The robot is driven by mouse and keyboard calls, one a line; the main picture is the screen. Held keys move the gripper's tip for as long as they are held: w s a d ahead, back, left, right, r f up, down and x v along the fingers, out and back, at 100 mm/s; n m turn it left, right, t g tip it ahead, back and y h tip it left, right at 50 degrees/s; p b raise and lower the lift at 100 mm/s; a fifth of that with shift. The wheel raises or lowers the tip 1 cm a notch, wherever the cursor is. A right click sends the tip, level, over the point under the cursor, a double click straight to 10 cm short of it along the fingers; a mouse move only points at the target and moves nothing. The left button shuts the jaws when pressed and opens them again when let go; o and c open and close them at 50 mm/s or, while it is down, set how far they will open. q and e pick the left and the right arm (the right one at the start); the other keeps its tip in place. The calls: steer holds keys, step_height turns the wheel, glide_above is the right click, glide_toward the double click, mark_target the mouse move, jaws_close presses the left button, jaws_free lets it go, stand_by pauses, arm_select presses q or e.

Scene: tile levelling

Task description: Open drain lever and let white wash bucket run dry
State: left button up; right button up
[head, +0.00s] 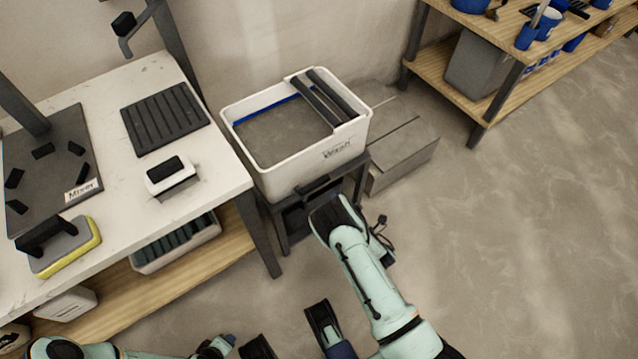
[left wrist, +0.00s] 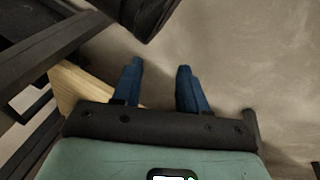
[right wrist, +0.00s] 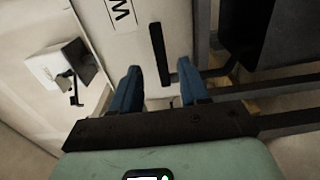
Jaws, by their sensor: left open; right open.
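The white wash bucket (head: 290,165) stands on a dark frame beside the table, its label facing front. Greyish-brown contents (head: 280,130) fill its inside below the rim, with a blue strip along the back wall. A black bar (head: 318,184), apparently the drain lever, runs along its lower front. In the right wrist view the black bar (right wrist: 158,50) lies against the white wall. My right gripper (right wrist: 160,80) is open, its blue fingers on either side of the bar's lower end; contact is unclear. My left gripper (left wrist: 156,68) is open and empty, low over the floor.
Dark rollers (head: 325,97) lie across the bucket's right end. The white table (head: 205,150) at left holds a black ribbed mat (head: 165,118), a white-and-black block (head: 170,175) and a yellow-edged sponge (head: 75,250). A grey slab (head: 405,150) lies right of the bucket. Floor at right is clear.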

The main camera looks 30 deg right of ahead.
mark_target(322, 184)
arm_select(q)
steer(key=s+f+g+b, duration=0.1)
steer(key=s+f+b, duration=0.1)
steer(key=s+f, duration=0.2)
steer(key=shift+s+a+f+g, duration=0.3)
steer(key=shift+s+a+g, duration=0.1)
steer(key=shift+s, duration=0.1)
arm_select(e)
steer(key=w, duration=1)
steer(key=shift+a+r, duration=0.1)
steer(key=shift+a, duration=0.25)
steer(key=shift+s, duration=0.1)
jaws_close()
